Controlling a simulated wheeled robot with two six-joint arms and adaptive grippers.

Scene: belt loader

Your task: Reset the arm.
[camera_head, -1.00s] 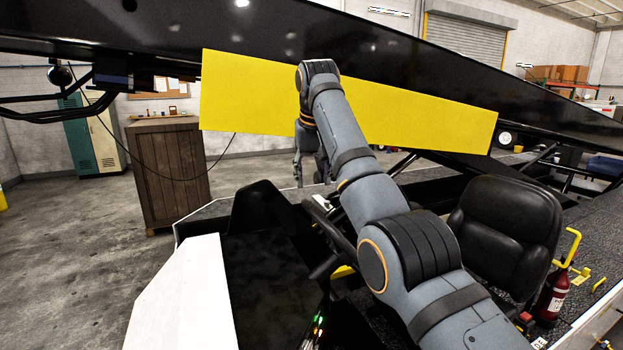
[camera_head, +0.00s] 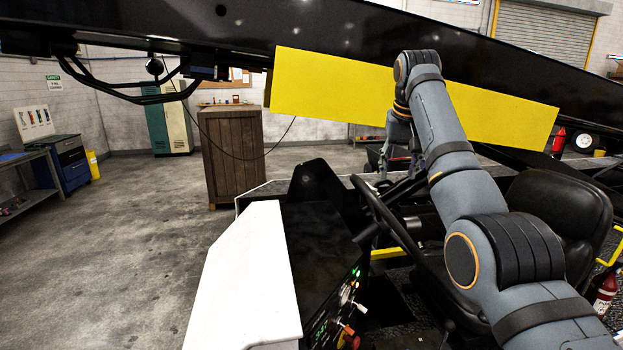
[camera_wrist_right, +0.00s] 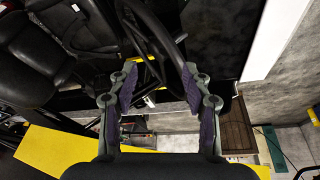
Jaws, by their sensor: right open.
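My right arm reaches in from the lower right in the head view. Its gripper (camera_head: 388,166) hangs beyond the steering wheel (camera_head: 388,215), in front of the yellow panel's lower edge. In the right wrist view the gripper (camera_wrist_right: 160,88) is open, with its two fingers wide apart and nothing between them. The steering wheel (camera_wrist_right: 155,35) shows past the fingertips; I cannot tell whether they touch it. My left gripper is not in view.
The black seat (camera_head: 560,215) and control console (camera_head: 325,250) are close by. A red fire extinguisher (camera_head: 605,293) stands at right. A wooden cabinet (camera_head: 232,155) stands behind. The floor at left is clear.

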